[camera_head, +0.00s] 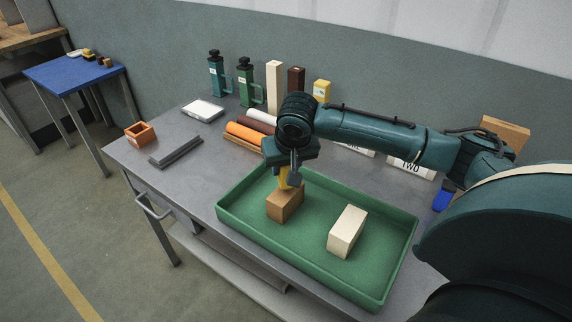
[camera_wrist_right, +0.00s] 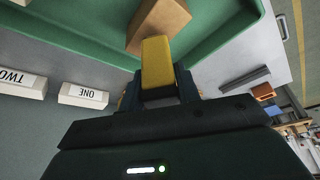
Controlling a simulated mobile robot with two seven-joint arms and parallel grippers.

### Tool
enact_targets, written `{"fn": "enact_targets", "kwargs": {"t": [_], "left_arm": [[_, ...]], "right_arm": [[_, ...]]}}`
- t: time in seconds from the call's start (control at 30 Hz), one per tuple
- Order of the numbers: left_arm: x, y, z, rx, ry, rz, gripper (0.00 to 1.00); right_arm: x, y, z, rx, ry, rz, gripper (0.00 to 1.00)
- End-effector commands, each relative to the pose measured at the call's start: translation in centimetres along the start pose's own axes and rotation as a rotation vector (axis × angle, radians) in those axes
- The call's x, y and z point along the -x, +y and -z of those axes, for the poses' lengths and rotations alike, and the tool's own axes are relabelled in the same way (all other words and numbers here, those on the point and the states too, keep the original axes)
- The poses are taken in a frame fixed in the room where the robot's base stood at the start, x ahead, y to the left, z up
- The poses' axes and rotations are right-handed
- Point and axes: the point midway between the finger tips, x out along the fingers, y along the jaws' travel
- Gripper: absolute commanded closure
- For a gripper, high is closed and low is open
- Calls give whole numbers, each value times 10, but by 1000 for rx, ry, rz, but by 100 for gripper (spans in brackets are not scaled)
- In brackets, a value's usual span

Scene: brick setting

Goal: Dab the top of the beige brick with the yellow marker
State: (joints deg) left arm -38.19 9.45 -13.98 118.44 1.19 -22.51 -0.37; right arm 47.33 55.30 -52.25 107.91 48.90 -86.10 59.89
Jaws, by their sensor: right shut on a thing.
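My right gripper (camera_head: 291,172) is shut on the yellow marker (camera_head: 288,180), which points down over the left part of the green tray. The marker also shows in the right wrist view (camera_wrist_right: 158,58), with its far end against or just in front of a brown brick (camera_wrist_right: 158,22). The brown brick (camera_head: 285,204) lies in the tray directly under the marker; I cannot tell whether they touch. The beige brick (camera_head: 347,232) lies in the tray to the right, apart from the marker. My left gripper is not in view.
The green tray (camera_head: 248,233) has low walls around both bricks. Behind it stand bottles (camera_head: 216,75), upright blocks (camera_head: 274,85) and coloured rolls (camera_head: 245,134). Labels ONE (camera_wrist_right: 84,95) and TWO (camera_wrist_right: 22,82) lie on the table. An orange holder (camera_head: 139,132) sits at left.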

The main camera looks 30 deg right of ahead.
Motion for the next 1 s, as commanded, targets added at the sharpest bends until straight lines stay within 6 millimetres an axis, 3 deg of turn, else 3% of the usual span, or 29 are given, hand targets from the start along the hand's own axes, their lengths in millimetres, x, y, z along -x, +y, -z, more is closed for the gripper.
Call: {"fn": "enact_targets", "kwargs": {"t": [1.0], "left_arm": [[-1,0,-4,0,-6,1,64]], "right_arm": [[-10,0,-4,0,0,1,82]]}}
